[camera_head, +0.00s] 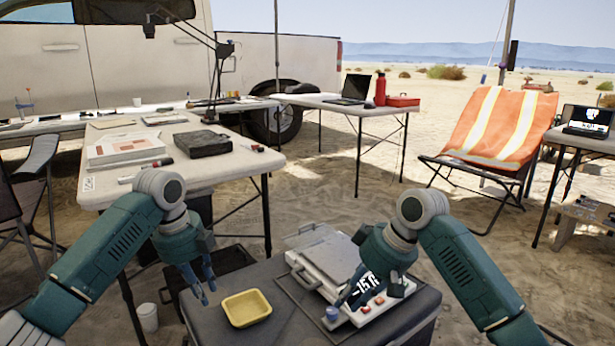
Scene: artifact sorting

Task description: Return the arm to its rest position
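My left gripper (204,290) hangs fingers down above the left part of the dark case top (215,325), beside a small yellow tray (247,308). Its two fingertips look apart, with nothing visible between them. My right gripper (350,298) is over the grey and white device (372,315) with a lit number display and red buttons. Its fingers point down and left, near a small blue item (332,314) at the device's front left corner. Whether those fingers touch anything, or how far apart they are, I cannot tell. The yellow tray looks empty.
A white folding table (225,170) with a black case (203,143) stands behind on the left. A table with a laptop (355,88) and red bottle (380,90) is further back. An orange-draped chair (500,125) is right. A white cup (147,317) is on the ground.

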